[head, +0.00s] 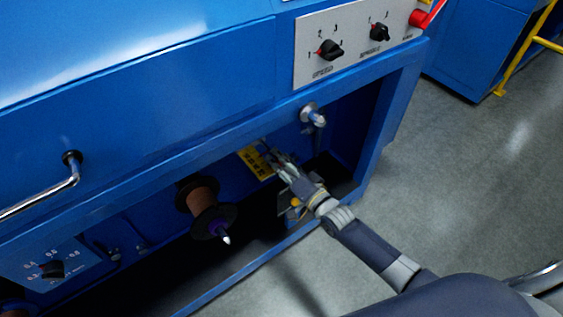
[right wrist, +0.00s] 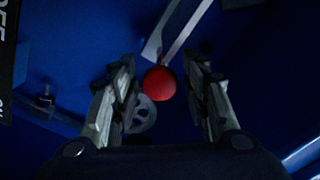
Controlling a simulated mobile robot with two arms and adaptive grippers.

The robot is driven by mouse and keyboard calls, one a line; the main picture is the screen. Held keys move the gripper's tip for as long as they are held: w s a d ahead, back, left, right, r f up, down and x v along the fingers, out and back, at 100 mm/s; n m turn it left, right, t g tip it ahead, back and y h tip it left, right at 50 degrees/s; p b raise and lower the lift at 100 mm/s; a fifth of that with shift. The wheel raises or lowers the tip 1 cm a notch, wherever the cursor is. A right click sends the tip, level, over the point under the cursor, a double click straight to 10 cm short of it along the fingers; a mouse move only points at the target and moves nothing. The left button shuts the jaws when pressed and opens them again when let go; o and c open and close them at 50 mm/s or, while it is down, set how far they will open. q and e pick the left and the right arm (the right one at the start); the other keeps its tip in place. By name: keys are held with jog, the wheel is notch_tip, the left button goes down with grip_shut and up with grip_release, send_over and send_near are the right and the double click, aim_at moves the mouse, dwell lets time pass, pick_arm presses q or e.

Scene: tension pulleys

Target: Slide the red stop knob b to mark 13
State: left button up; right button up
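The red stop knob (right wrist: 159,83) shows in the right wrist view as a round red ball in front of a light metal bar (right wrist: 178,28). My right gripper (right wrist: 163,82) is open, with one finger on each side of the knob and a gap visible on both sides. In the head view my right gripper (head: 275,158) reaches inside the blue machine's lower opening, by a yellow marked plate (head: 254,162). The knob is hidden there. I cannot read mark 13 in either view. My left gripper is not in view.
The blue machine (head: 140,105) has a front beam above the opening. A brown spool (head: 202,197) sits left of my right arm, and a metal fitting (head: 313,115) is above it. A control panel (head: 355,38) is at upper right. Grey floor (head: 455,160) is clear at right.

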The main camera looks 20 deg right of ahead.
jog(key=shift+s, duration=0.15)
jog(key=v, duration=1.1)
jog(key=shift+s+d, duration=0.15)
jog(key=shift+s, duration=0.25)
